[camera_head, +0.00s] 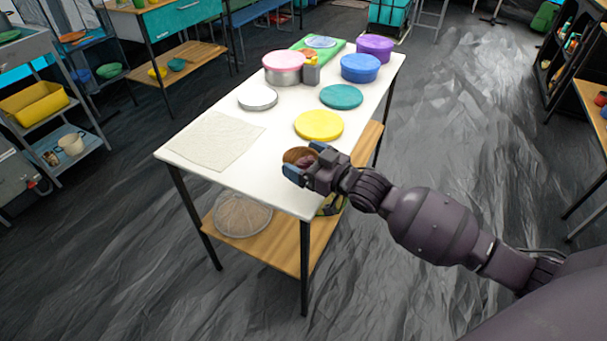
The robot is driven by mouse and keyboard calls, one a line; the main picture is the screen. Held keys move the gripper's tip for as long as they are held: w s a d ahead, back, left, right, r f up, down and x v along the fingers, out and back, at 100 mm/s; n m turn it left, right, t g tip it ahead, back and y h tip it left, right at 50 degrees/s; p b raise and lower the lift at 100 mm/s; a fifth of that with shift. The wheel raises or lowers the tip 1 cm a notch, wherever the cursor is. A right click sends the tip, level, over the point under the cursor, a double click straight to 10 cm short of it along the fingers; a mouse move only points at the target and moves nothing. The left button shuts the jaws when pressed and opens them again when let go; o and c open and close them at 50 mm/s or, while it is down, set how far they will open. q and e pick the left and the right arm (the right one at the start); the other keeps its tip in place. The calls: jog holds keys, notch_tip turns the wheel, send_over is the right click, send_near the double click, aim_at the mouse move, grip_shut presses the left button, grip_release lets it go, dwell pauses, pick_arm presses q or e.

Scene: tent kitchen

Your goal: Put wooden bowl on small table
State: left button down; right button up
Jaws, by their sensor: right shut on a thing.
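The small table (255,182) has a white top, black legs and a wooden lower shelf. The wooden bowl (294,154) is brown and shows at my right gripper (292,170), over the right front part of the white top. My right gripper is shut on the bowl, and its fingers and wrist hide much of it. I cannot tell whether the bowl touches the table top. My left gripper is not in view.
A yellow lid (319,125) lies just behind the bowl, and a teal lid (341,96) beyond it. A white cloth (214,140) lies at the left front. Pink, blue and purple lidded containers stand at the back. The front middle of the top is clear.

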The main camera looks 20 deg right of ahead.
notch_tip(320, 180, down, 5)
jog(key=shift+r+b, duration=0.1)
jog(key=shift+b, duration=0.5)
jog(key=o, duration=0.7)
jog(key=shift+c, duration=0.2)
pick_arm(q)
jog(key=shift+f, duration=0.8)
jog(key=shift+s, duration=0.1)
